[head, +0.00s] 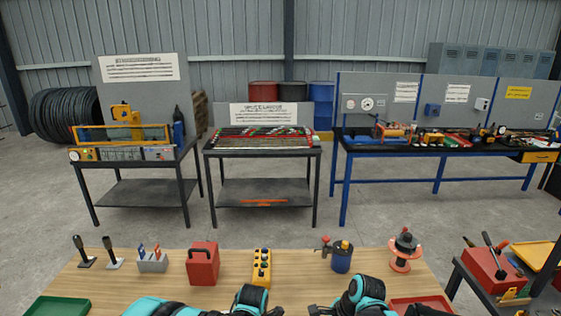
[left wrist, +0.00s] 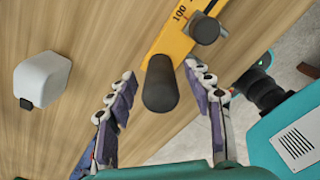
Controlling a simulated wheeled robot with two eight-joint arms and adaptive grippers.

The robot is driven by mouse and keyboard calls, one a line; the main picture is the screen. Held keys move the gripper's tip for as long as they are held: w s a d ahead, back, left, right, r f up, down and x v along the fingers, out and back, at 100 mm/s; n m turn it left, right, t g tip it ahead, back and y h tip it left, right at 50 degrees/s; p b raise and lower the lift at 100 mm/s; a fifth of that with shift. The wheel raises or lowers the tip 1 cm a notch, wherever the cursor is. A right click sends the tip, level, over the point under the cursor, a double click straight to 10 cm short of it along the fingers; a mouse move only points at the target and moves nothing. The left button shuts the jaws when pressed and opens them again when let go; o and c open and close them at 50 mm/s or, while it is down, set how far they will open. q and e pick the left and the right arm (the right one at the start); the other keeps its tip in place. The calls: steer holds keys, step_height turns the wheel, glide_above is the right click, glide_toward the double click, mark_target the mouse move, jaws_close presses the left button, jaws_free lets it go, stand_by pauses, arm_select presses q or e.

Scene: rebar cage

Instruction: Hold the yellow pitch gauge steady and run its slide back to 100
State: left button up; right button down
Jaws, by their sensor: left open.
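The yellow pitch gauge (left wrist: 178,36) shows at the top of the left wrist view, with a "100" mark on its face. A dark round post or handle (left wrist: 160,88) stands at its near end, and a grey knob (left wrist: 205,28) sits beside the mark; I cannot tell for sure if it is the slide's. My left gripper (left wrist: 160,76) is open, with one finger on each side of the dark handle and gaps showing. In the head view the gauge does not show. My right gripper (head: 318,311) is at the bottom edge, mostly cut off, its jaws unclear.
On the wooden table stand a red box (head: 203,264), a yellow button box (head: 262,267), a blue pot (head: 342,259) and a green tray (head: 58,306). A white block (left wrist: 43,78) lies left of the gauge. Bare wood lies between.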

arm_select(q)
step_height(320, 180, up, 10)
steer(key=shift+f, duration=0.1)
steer(key=shift+s+r, duration=0.1)
steer(key=shift+r, duration=0.2)
steer(key=shift+a+r+m, duration=0.2)
steer(key=shift+m, duration=0.2)
steer(key=s+a+m+t+b, duration=0.3)
steer(key=s+m, duration=0.4)
steer(key=m, duration=0.6)
steer(key=s+a+m+t+b, duration=0.4)
steer(key=s+a+m+b, duration=0.2)
steer(key=m, duration=0.7)
steer(key=shift+s+a+r+m, duration=0.15)
steer(key=shift+s+a+m, duration=0.25)
steer(key=shift+s+a, duration=0.65)
arm_select(e)
steer(key=s+d+n+t+h, duration=0.2)
steer(key=s+n, duration=0.4)
steer(key=n, duration=0.4)
steer(key=s+d+r+n+t+h, duration=0.1)
steer(key=s+d+n+t+h, duration=0.1)
steer(key=s+d+n+t, duration=0.2)
steer(key=s+d+n, duration=0.1)
steer(key=s+n, duration=0.2)
steer(key=n, duration=0.3)
steer(key=shift+d, duration=0.25)
